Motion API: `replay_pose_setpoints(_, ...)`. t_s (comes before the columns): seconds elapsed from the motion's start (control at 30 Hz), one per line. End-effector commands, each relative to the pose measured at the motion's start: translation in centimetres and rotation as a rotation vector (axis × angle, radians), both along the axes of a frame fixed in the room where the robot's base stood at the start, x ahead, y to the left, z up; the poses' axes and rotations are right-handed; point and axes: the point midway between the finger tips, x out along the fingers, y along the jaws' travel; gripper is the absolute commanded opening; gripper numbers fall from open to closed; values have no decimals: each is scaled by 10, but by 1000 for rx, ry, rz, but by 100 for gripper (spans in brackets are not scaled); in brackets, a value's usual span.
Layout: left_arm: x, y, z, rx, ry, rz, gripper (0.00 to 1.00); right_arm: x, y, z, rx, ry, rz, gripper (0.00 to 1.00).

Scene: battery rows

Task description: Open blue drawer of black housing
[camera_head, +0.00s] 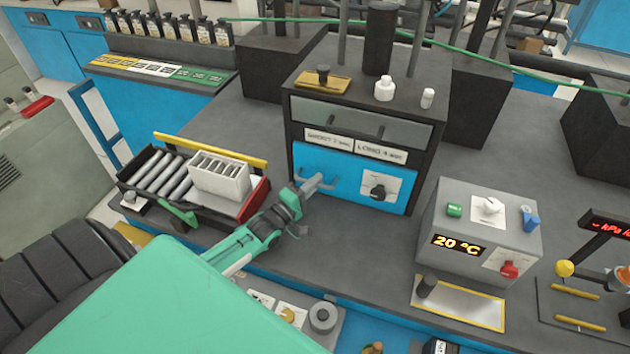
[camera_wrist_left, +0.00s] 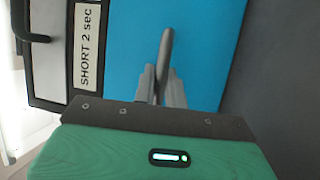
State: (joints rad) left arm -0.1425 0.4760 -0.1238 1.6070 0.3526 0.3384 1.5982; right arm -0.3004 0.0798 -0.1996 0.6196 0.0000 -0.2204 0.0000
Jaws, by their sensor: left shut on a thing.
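The black housing (camera_head: 292,107) stands on the grey bench in the middle of the head view. Its blue drawer (camera_head: 345,178) is the lower front, and it looks flush with the housing. The drawer front also fills much of the left wrist view (camera_wrist_left: 212,50). My left gripper (camera_head: 318,183) is at the left part of the blue front, shut on the drawer's bar handle (camera_wrist_left: 166,48). Its fingers partly hide the handle. My right gripper is not in view.
A grey drawer (camera_head: 365,124) with white labels sits above the blue one. A roller tray (camera_head: 165,180) with a white rack (camera_head: 220,176) stands left of my arm. A grey control box (camera_head: 478,232) showing 20 °C stands at right. Bare bench lies before the blue drawer.

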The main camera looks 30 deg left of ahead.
Motion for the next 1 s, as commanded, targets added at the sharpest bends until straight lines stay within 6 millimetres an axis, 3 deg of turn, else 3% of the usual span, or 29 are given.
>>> replay_pose_setpoints(0.27, -58, -14, 0, -3, 11, -1, 0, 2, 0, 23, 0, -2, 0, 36)
replay_pose_setpoints(0.7, -195, -47, 0, -2, 12, -1, 0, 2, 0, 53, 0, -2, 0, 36)
replay_pose_setpoints(1.0, -256, -62, -1, -1, 7, -1, 0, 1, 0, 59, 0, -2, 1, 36)
